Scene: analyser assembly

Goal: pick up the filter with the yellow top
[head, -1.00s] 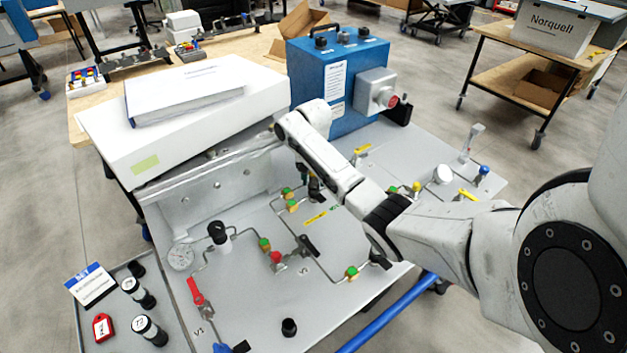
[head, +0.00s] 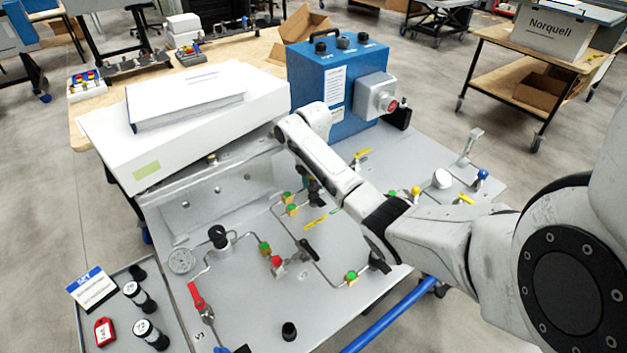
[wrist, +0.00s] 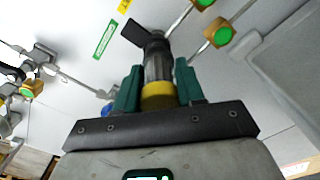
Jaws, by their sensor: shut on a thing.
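The filter (wrist: 157,68) shows in the wrist view, with a clear grey body and a yellow top (wrist: 158,94) nearest my palm. My gripper (wrist: 158,72) has its two green fingers on either side of the filter, shut on it. The far end of the filter meets a dark fitting with a black lever (wrist: 133,33); I cannot tell whether they are joined or apart. In the head view my arm covers most of the gripper, and the yellow top is hidden there.
Green-capped brass fittings (wrist: 219,32) and thin tubes lie close beside the filter on the grey panel (head: 250,300). The blue box (head: 335,80) and white case (head: 180,130) stand behind. A red-handled valve (head: 196,296) is at the front left.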

